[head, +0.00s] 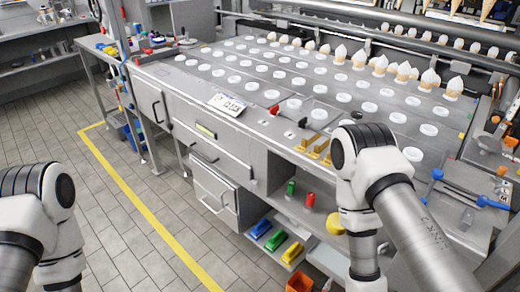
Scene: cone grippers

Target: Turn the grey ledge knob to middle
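The counter top (215,88) holds many white discs and cones. Red and green items (291,187) sit on a shelf below. Open floor (120,210) lies at left.

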